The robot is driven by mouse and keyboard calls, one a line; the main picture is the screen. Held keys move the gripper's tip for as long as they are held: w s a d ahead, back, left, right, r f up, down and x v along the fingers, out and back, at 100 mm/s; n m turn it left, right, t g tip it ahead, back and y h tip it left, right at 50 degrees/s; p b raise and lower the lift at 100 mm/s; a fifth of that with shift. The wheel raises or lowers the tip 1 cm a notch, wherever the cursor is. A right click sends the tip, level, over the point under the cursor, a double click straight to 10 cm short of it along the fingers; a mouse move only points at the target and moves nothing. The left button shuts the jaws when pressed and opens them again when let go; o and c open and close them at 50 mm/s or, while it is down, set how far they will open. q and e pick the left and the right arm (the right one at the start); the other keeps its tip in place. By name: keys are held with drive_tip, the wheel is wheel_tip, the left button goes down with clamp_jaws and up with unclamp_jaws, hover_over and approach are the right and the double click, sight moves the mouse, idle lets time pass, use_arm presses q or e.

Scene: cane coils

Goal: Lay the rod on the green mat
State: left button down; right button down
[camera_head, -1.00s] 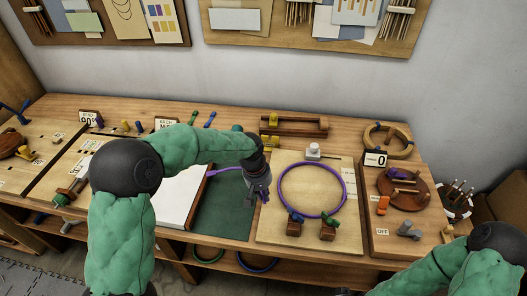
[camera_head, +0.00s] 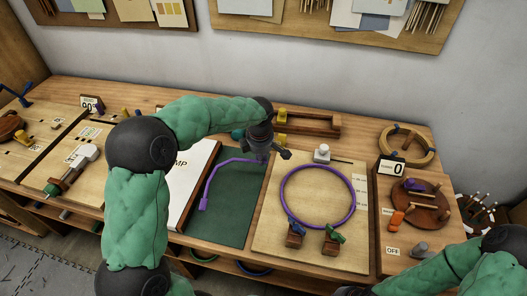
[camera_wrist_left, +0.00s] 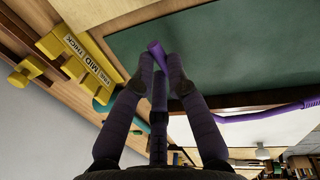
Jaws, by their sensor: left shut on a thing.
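The rod (camera_head: 208,183) is purple and bent, with a thicker end at its front left. My left gripper (camera_head: 270,154) is shut on its far right end, at the back right of the green mat (camera_head: 235,215). In the head view the rod shows over the mat; I cannot tell whether it touches it. In the left wrist view the rod (camera_wrist_left: 154,49) shows between the fingertips (camera_wrist_left: 160,70), and a purple length (camera_wrist_left: 270,112) runs along the mat's edge (camera_wrist_left: 225,50).
A white panel (camera_head: 188,175) lies left of the mat. Right of it, a pale board (camera_head: 265,230) carries a purple ring (camera_head: 284,184) and two small clamps. A wooden tray (camera_head: 310,131) and yellow blocks (camera_wrist_left: 68,50) stand behind. The mat's front part is clear.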

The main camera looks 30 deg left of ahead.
sight(261, 175)
use_arm(q)
drive_tip(key=shift+w+a+r+n, duration=0.1)
drive_tip(key=shift+w+a+n, duration=0.15)
drive_tip(key=shift+w+n, duration=0.2)
use_arm(e)
drive_tip(key=shift+w+f, duration=0.1)
drive_tip(key=shift+w, duration=0.15)
use_arm(q)
drive_tip(key=shift+s, duration=0.1)
use_arm(e)
drive_tip(key=shift+w, duration=0.1)
